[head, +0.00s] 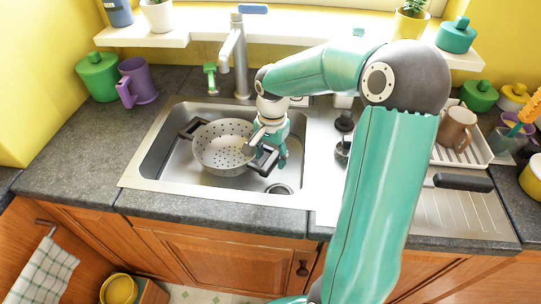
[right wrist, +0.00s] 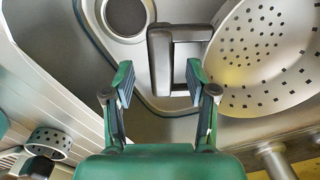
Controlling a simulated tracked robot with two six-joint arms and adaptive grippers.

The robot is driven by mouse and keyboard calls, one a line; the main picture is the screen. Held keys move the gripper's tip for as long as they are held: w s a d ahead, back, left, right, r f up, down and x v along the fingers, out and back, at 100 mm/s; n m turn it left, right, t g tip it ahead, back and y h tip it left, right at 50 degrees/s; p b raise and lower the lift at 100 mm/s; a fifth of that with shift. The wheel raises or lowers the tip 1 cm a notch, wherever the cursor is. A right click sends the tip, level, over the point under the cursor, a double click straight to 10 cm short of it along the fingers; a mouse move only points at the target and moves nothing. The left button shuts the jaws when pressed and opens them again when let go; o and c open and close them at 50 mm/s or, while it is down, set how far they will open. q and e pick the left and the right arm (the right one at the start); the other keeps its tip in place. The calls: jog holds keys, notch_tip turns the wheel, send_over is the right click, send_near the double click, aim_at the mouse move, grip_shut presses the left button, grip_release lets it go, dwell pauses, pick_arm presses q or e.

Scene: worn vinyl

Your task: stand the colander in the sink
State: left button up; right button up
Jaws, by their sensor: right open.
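The grey perforated colander (head: 222,147) is inside the sink (head: 154,160) basin, upright as far as I can tell, its dark handles to the left and right. Its base contact is hidden. My right gripper (head: 270,153) is at the colander's right handle and partly covers it. In the right wrist view the colander (right wrist: 262,55) is at the right, and its handle (right wrist: 160,62) lies between and just beyond the fingertips. The right gripper (right wrist: 160,84) is open there, with gaps beside the handle. My left gripper is not in view.
The tap (head: 237,55) stands behind the basin. The drain (head: 281,189) shows at the basin's front right. A purple mug (head: 137,82) and a green pot (head: 98,75) stand left. A brown mug (head: 457,128) is on the rack at right. The left counter front is clear.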

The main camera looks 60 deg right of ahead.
jog(key=shift+r+p, duration=1.35)
jog(key=shift+r, duration=0.6)
notch_tip(320, 180, up, 12)
jog(key=shift+s, duration=0.15)
